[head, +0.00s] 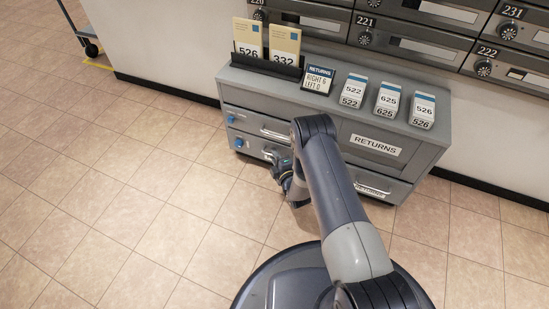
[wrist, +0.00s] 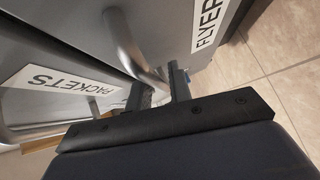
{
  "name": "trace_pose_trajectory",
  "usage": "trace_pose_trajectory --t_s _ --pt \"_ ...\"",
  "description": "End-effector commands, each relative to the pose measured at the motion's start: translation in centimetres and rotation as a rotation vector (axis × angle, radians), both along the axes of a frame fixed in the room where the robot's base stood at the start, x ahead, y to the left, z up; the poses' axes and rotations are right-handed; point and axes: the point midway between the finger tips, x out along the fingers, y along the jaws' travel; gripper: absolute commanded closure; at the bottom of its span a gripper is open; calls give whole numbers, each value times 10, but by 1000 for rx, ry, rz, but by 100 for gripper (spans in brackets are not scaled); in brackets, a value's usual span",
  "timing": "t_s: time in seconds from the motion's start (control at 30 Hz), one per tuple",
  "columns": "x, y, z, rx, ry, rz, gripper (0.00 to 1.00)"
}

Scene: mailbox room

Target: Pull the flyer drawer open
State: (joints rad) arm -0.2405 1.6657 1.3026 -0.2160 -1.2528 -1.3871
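The flyer drawer (wrist: 172,28) has a grey front, a label partly cut off that reads FLYER, and a metal bar handle (wrist: 125,42). In the head view it appears to be the lower left drawer (head: 250,147) of the grey cabinet, and its front looks flush. My gripper (head: 284,172) is low in front of this drawer. In the wrist view my gripper's dark fingers (wrist: 163,90) are on either side of one end of the handle. Whether they are clamped on it or only around it, I cannot tell. My arm hides part of the cabinet front.
The cabinet top (head: 335,98) bears two upright cards, a RETURNS sign (head: 318,79) and several numbered bundles. Mailboxes (head: 410,42) line the wall.

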Motion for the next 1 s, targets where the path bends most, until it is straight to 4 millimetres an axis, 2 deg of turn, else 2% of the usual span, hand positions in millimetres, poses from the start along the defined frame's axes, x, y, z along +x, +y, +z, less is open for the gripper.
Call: trace_pose_trajectory --t_s 0.2,0.47,1.0 --pt "0 0 1 0 0 0 80" --pt "0 0 0 0 0 1 100" --pt "-5 1 0 0 1 1 100"
